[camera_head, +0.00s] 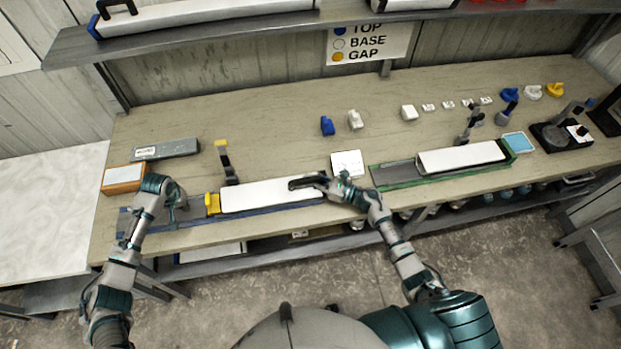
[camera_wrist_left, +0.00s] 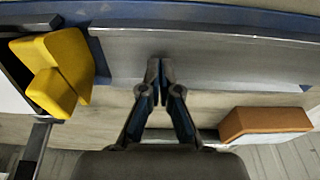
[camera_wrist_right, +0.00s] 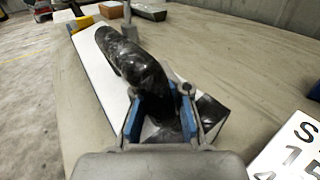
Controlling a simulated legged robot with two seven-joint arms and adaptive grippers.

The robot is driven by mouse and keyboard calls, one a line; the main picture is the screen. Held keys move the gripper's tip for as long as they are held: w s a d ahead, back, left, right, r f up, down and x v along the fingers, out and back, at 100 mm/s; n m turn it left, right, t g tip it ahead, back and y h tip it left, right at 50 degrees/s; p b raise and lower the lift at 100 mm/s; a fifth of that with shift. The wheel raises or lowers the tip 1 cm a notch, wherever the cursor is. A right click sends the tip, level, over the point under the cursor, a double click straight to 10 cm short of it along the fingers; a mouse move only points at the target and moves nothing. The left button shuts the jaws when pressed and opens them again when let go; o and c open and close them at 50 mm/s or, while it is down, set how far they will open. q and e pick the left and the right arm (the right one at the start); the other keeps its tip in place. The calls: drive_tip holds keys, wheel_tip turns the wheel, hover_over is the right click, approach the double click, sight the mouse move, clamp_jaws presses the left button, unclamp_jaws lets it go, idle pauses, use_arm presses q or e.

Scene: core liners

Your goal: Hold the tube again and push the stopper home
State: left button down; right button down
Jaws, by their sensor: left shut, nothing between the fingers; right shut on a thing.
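The white tube (camera_head: 265,195) lies in a blue-edged channel (camera_head: 250,213) at the bench front. A yellow stopper (camera_head: 212,203) sits at its left end; I cannot tell how deep it is. The stopper also shows in the left wrist view (camera_wrist_left: 62,72). My right gripper (camera_head: 325,182) is shut on the tube's black handle (camera_wrist_right: 135,62), near the right end. My left gripper (camera_head: 178,204) is shut and empty over the bare left part of the channel, apart from the stopper and to its left. Its closed fingertips show in the left wrist view (camera_wrist_left: 160,70).
A post with a yellow top (camera_head: 226,160) stands behind the stopper. An orange-edged box (camera_head: 123,179) and a grey bar (camera_head: 166,149) lie at the left. A green tray (camera_head: 400,175) with another white tube (camera_head: 460,157) is at the right. A shelf (camera_head: 250,22) hangs above.

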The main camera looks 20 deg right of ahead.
sight(209, 209)
use_arm(q)
drive_tip(key=shift+f, duration=0.55)
drive_tip(key=shift+s, duration=0.15)
drive_tip(key=shift+s+f, duration=0.15)
drive_tip(key=shift+s, duration=0.25)
drive_tip(key=shift+d, duration=0.1)
drive_tip(key=shift+s+d+f, duration=0.1)
drive_tip(key=shift+s+d, duration=0.1)
drive_tip(key=shift+d, duration=1.75)
drive_tip(key=shift+s+d+f, duration=0.1)
drive_tip(key=shift+s+d, duration=0.1)
drive_tip(key=shift+d, duration=1.7)
